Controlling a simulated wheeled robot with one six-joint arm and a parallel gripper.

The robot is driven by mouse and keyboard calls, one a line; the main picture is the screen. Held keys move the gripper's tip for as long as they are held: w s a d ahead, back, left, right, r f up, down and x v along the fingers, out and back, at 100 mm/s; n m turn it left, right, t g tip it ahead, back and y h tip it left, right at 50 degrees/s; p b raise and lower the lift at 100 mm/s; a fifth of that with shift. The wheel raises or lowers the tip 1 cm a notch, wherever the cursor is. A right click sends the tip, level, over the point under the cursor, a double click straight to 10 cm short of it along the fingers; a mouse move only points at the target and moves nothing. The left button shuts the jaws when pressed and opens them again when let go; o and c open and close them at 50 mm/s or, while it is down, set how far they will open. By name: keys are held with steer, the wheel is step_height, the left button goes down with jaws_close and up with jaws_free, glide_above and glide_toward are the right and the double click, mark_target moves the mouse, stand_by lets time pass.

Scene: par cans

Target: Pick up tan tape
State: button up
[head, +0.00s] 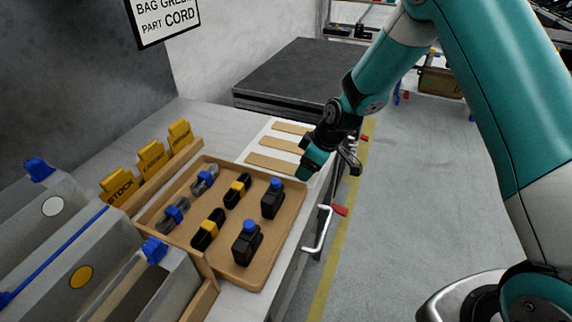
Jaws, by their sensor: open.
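Several flat tan strips lie on a white sheet at the back of the bench, beyond the wooden tray: a far tan strip (291,128), a middle tan strip (279,144) and a near tan strip (270,163). They look like the tan tape. The right ends of some strips are partly hidden by my wrist.
The wooden tray (284,222) holds black bottles with blue caps and several strapped bundles. Yellow labelled cards (151,157) stand left of it. A dark grey block (297,77) stands behind. A red-ended handle (339,211) juts from the bench's right side. Floor is open at right.

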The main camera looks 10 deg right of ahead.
steer(key=shift+f, duration=0.2)
steer(key=c, duration=1)
steer(key=shift+a+r, duration=0.1)
